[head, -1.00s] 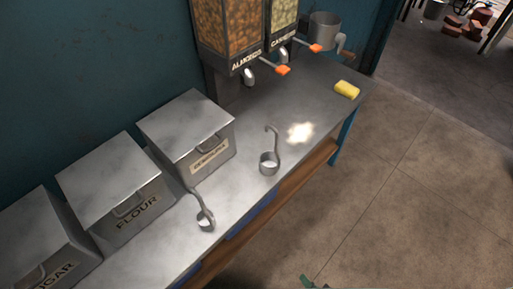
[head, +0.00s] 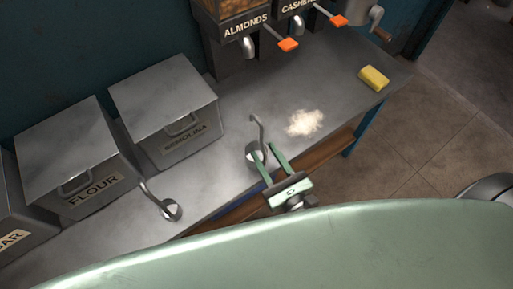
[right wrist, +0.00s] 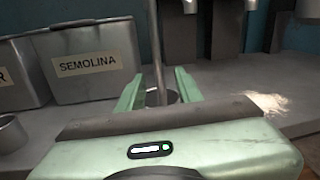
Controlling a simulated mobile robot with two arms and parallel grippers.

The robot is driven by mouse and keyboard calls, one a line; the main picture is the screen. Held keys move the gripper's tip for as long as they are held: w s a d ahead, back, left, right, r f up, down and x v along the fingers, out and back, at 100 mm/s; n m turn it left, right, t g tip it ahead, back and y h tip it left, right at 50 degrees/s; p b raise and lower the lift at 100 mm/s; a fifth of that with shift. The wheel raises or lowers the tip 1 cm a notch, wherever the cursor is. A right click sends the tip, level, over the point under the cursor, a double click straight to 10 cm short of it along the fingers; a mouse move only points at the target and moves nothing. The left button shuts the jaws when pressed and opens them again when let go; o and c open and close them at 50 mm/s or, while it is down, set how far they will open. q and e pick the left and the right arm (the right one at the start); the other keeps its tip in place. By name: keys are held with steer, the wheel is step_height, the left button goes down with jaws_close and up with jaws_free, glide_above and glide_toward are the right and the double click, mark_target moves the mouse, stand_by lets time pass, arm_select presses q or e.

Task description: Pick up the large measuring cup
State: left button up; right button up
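The large measuring cup (head: 251,154) is a grey metal cup with a tall hooked handle, upright on the metal counter (head: 240,110). It also shows in the right wrist view, with its handle (right wrist: 158,50) rising between the fingers. My right gripper (head: 263,148) is open, its green fingers pointing at the cup. In the right wrist view the fingers (right wrist: 158,82) stand on either side of the cup, whose lower front is hidden by the gripper body. Contact cannot be told. A smaller measuring cup (head: 171,211) stands to the left. My left gripper is not in view.
Metal bins labelled flour (head: 75,160) and semolina (head: 165,105) stand along the wall. Nut dispensers with orange levers (head: 288,45) are at the back. A pale powder pile (head: 305,122) and yellow sponge (head: 373,78) lie to the right of the cup.

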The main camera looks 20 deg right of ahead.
mark_target(263, 150)
steer(key=p+x, duration=0.1)
steer(key=x, duration=0.3)
steer(key=shift+w+f, duration=0.1)
steer(key=shift+w, duration=0.2)
jaws_close()
